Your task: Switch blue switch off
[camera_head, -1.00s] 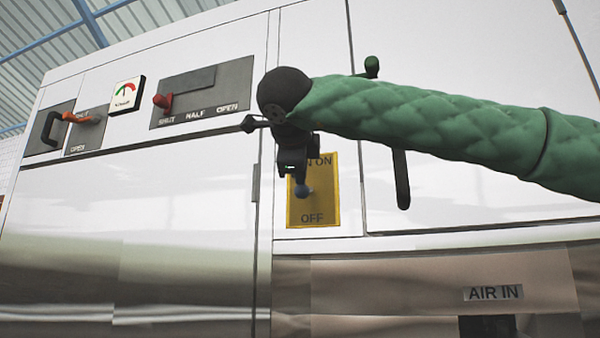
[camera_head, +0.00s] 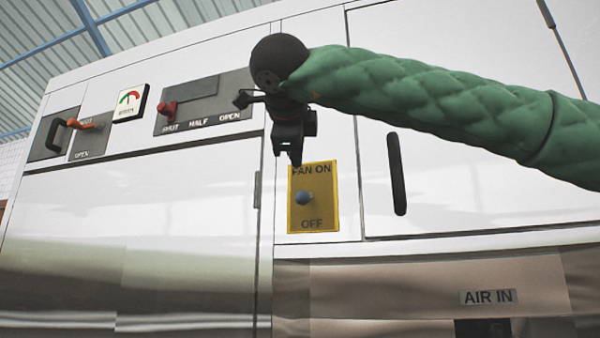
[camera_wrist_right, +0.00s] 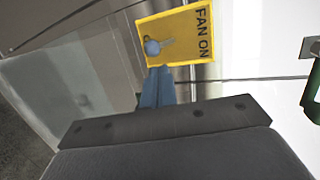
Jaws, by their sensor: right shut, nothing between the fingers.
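The blue switch (camera_head: 304,198) is a small round-ended lever on a yellow plate (camera_head: 325,210) marked FAN ON above and OFF below. In the right wrist view its blue knob (camera_wrist_right: 152,46) lies on the side of its stem away from the FAN ON lettering on the yellow plate (camera_wrist_right: 190,22). My right gripper (camera_head: 297,162) is above the switch, over the plate's top edge, apart from the knob. Its blue fingers (camera_wrist_right: 158,72) are shut and empty in the right wrist view, just below the knob in the picture. My left gripper is not in view.
A black door handle (camera_head: 397,174) is to the right. The white panel below the yellow plate is clear.

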